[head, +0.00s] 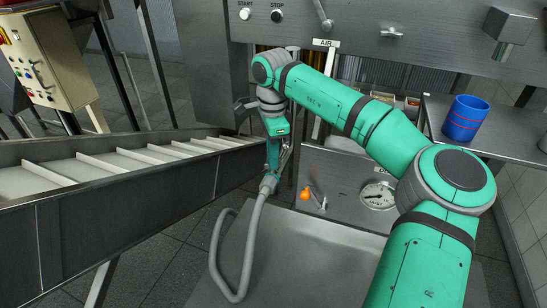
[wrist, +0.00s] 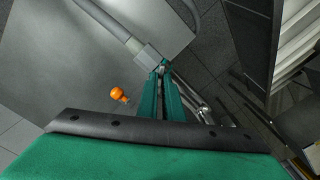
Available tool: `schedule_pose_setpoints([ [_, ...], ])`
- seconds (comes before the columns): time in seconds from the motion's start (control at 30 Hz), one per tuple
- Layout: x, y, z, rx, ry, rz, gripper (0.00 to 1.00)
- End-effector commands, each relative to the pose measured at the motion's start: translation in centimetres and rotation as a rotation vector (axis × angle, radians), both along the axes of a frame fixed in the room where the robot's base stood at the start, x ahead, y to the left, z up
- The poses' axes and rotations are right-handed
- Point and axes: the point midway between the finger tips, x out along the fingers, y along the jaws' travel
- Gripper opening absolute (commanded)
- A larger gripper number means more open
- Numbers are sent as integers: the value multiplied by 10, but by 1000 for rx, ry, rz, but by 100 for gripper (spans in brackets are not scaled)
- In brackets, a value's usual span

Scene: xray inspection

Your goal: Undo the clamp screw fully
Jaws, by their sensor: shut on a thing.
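My gripper (wrist: 163,72) points down with its two green fingers close together; it also shows in the head view (head: 270,174). The fingertips are at the end of a grey hose (head: 250,240), at its light grey cuff (wrist: 148,56). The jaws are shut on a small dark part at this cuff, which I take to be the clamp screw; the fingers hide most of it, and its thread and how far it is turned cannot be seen. The cuff shows below the fingertips in the head view.
A conveyor (head: 110,165) lies left of my gripper. An orange knob (head: 305,194) and a round dial (head: 378,196) are on the machine to its right. A blue cup (head: 465,118) stands on the right-hand shelf. The hose loops over a bare grey plate (head: 320,265).

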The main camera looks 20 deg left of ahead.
Motion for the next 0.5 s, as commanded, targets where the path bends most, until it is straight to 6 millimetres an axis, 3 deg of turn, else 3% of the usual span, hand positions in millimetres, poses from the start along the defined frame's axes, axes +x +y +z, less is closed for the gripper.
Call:
schedule_pose_setpoints([
  [0.5,0,2,2,4,-3,477,0],
])
